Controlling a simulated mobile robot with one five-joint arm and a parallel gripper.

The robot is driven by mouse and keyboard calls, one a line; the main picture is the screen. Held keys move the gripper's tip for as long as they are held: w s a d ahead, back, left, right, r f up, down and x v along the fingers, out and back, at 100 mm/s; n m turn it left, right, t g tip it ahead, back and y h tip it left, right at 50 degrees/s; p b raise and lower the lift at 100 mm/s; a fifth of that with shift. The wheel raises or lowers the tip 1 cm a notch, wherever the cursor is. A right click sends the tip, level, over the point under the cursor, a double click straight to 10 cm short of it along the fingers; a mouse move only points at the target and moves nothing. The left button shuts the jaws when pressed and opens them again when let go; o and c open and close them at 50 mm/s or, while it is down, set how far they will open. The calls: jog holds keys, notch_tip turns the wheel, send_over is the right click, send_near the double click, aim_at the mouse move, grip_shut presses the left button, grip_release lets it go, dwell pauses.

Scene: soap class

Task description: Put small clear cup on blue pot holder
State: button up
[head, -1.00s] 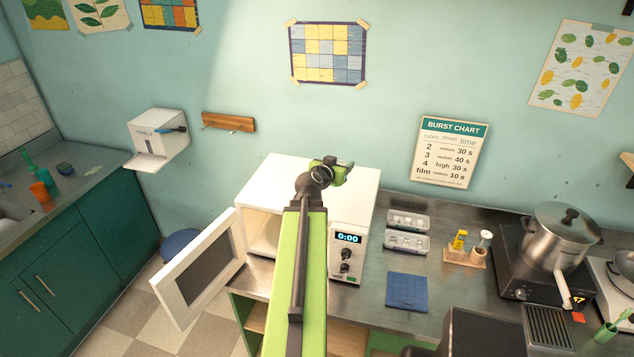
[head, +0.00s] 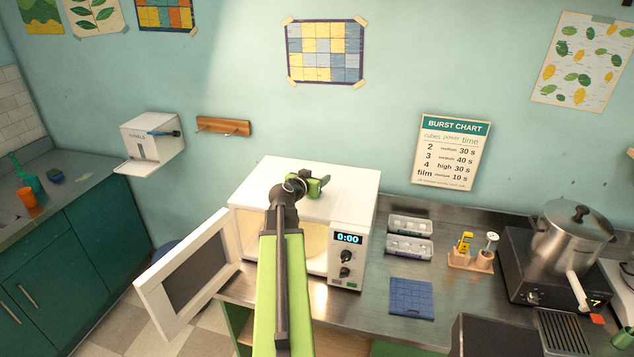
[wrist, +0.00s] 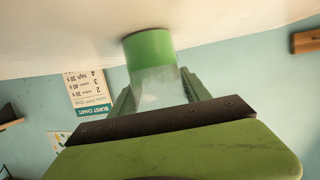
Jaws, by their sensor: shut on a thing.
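The small clear cup (wrist: 158,82) shows in the upside-down wrist view, with green contents toward the white top of the microwave. My gripper (wrist: 155,95) is shut on the cup, with a finger on each side of it. I cannot tell whether the cup touches the white surface. In the head view my gripper (head: 318,187) is over the microwave top, and my own arm mostly hides the cup. The blue pot holder (head: 411,299) lies flat and bare on the steel counter, right of the microwave and of my gripper.
The white microwave (head: 345,190) has its door (head: 190,275) open to the left. Two clear trays (head: 409,247) and a wooden holder (head: 470,262) stand behind the pot holder. A steel pot (head: 572,235) sits on a burner at right. A dark box (head: 500,338) is in front.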

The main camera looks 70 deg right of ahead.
jog(key=o, duration=1)
jog(key=shift+f, duration=0.1)
jog(key=shift+c, duration=0.2)
jog(key=o, duration=0.5)
jog(key=shift+c, duration=0.2)
